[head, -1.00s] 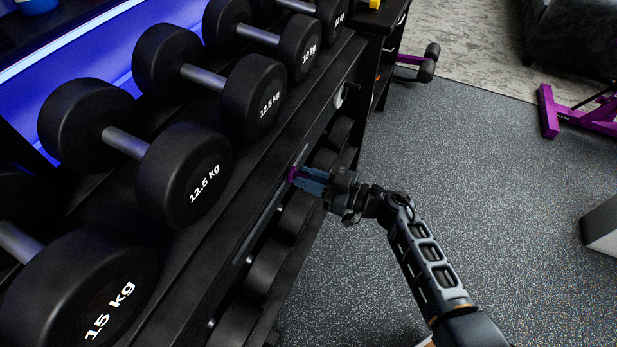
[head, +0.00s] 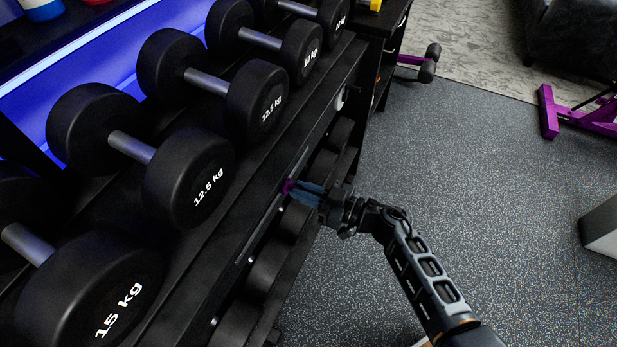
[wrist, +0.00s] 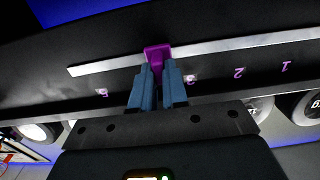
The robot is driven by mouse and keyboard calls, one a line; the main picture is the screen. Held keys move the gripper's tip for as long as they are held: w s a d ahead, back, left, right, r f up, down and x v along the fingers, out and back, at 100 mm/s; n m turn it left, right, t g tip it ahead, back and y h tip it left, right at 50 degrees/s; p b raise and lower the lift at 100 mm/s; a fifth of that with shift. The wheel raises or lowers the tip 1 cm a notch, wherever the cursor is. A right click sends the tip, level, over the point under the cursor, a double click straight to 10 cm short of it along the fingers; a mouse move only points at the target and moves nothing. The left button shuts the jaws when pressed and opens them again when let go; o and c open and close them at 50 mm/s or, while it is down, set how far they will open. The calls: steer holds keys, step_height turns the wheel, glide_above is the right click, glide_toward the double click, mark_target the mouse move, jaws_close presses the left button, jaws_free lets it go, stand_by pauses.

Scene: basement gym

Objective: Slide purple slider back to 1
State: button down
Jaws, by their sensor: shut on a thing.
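The purple slider (head: 288,187) sits on a long pale rail (wrist: 215,51) on the black front of the dumbbell rack. In the wrist view the slider (wrist: 157,54) stands between the purple marks 3 (wrist: 190,77) and 5 (wrist: 102,92). Marks 2 (wrist: 239,72) and 1 (wrist: 285,67) lie to the right, away from the slider. The strip between 3 and 5 is partly hidden by my fingers. My gripper (head: 302,191) has blue fingers (wrist: 157,82) closed on the slider's knob.
Heavy black dumbbells (head: 186,178) rest on the rack's sloped shelf above the rail. More weights (head: 268,265) lie on the lower tier, close under my gripper. Grey floor (head: 450,170) to the right is open. A purple-framed bench (head: 548,112) stands at far right.

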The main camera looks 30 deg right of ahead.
steer(key=s+a+p, duration=0.3)
steer(key=s+a, duration=0.7)
steer(key=a, duration=0.5)
steer(key=shift+s+r, duration=0.15)
steer(key=shift+s, duration=0.1)
steer(key=shift+a, duration=0.1)
steer(key=c, duration=1.3)
jaws_free()
steer(key=shift+c, duration=0.2)
steer(key=shift+o, duration=0.9)
steer(key=shift+w+r, duration=0.1)
steer(key=v, duration=0.8)
steer(key=shift+f, duration=0.25)
